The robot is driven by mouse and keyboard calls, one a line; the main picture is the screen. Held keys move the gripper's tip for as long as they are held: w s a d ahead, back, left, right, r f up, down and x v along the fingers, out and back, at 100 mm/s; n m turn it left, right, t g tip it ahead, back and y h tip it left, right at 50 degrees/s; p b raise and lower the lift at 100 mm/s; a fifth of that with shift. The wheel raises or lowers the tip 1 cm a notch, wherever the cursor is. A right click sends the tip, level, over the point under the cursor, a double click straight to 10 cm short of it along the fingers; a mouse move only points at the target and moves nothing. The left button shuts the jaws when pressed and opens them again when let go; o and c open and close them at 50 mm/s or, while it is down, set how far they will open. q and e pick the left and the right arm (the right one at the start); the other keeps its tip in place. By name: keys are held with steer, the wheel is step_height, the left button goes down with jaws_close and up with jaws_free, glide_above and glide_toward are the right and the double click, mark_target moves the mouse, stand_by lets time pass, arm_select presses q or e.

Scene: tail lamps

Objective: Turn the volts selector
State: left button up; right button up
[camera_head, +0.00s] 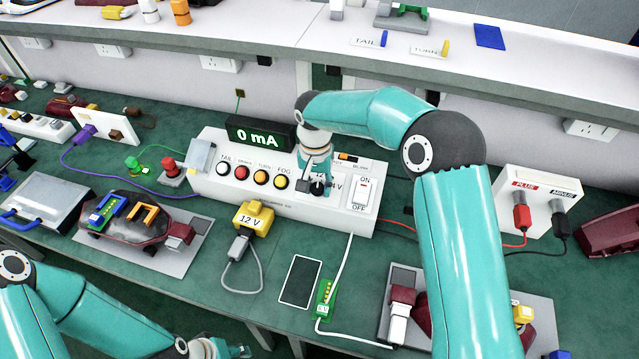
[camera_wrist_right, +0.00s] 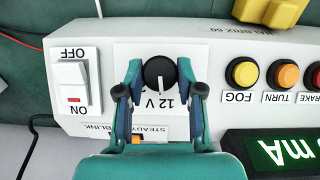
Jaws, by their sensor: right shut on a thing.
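The volts selector is a black round knob (camera_wrist_right: 159,73) on the white control box (camera_head: 215,183). A pale mark shows on the knob, on the side towards the "12 V" print in the right wrist view. My right gripper (camera_wrist_right: 160,76) has one finger on each side of the knob and is shut on it. The "24 V" print is partly covered. My left gripper (camera_head: 230,349) is low in the head view, partly cut off, its jaws unclear.
An ON/OFF rocker switch (camera_wrist_right: 73,87) is beside the selector, and a row of round buttons (camera_head: 260,178) is on its other side. The display (camera_head: 260,134) reads 0 mA. A yellow 12 V plug (camera_head: 253,219) stands in front of the box.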

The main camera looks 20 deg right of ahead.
steer(key=n+h, duration=0.1)
steer(key=n, duration=0.1)
steer(key=n+h+p, duration=0.1)
steer(key=n, duration=0.1)
steer(key=shift+a+g, duration=0.2)
steer(key=shift+g, duration=0.2)
steer(key=n+h, duration=0.1)
steer(key=n, duration=0.1)
steer(key=n+h, duration=0.2)
steer(key=n, duration=0.1)
steer(key=shift+a+f, duration=0.15)
steer(key=shift+a, duration=0.05)
steer(key=shift+n, duration=0.3)
steer(key=o, duration=1.2)
steer(key=shift+c, duration=0.2)
steer(key=shift+a+r, duration=0.1)
steer(key=shift+r, duration=0.2)
steer(key=s+v, duration=0.1)
steer(key=v, duration=1)
steer(key=shift+w+a, duration=0.15)
steer(key=shift+w, duration=0.35)
